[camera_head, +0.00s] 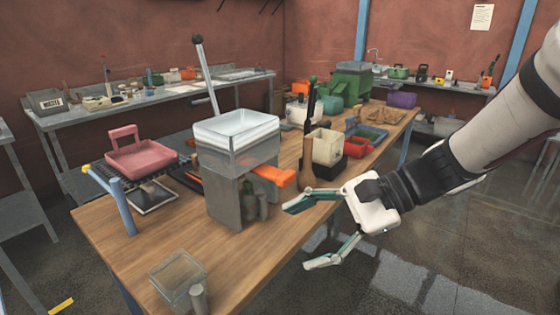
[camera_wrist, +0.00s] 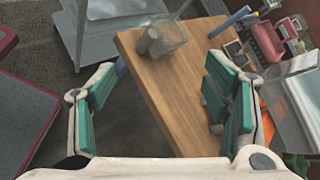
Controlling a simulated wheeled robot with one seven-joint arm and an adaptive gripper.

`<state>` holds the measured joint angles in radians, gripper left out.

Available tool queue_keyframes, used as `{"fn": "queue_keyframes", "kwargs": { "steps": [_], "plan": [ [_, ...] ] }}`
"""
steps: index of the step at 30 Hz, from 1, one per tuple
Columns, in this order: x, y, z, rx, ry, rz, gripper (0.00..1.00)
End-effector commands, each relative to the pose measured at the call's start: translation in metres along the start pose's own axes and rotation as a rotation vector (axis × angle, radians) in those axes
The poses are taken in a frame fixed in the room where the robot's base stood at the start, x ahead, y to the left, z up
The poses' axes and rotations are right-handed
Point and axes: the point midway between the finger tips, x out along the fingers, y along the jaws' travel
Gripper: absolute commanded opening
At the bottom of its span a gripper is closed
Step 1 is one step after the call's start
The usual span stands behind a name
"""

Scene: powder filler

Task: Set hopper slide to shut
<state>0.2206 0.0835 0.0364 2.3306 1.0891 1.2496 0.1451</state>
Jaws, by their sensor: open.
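The powder filler stands on the wooden table, with a clear hopper (camera_head: 238,135) on top of a grey body (camera_head: 222,192). An orange hopper slide (camera_head: 272,174) sticks out of its right side, below the hopper. My gripper (camera_head: 300,236) is open and empty, in front of and to the right of the slide, apart from it. In the wrist view my gripper (camera_wrist: 165,92) spreads wide over the table edge. The orange slide (camera_wrist: 267,122) shows there partly hidden behind the right finger, beside the clear hopper (camera_wrist: 302,92).
A long lever (camera_head: 206,75) rises behind the hopper. A clear box (camera_head: 176,277) is at the table's front. A pink scale pan (camera_head: 142,158) is at left. Open floor lies right of the table.

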Motion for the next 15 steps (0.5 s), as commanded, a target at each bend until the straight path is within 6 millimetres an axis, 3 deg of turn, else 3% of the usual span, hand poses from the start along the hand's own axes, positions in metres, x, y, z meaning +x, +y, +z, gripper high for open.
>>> {"fn": "queue_keyframes", "kwargs": {
  "steps": [5, 9, 15],
  "plan": [
    [0.001, -0.048, -0.043, 0.271, -0.137, -0.229, 0.70],
    [-0.007, -0.079, -0.089, 0.469, -0.227, -0.422, 0.70],
    [-0.024, -0.101, -0.154, 0.677, -0.307, -0.652, 0.70]
  ]
}}
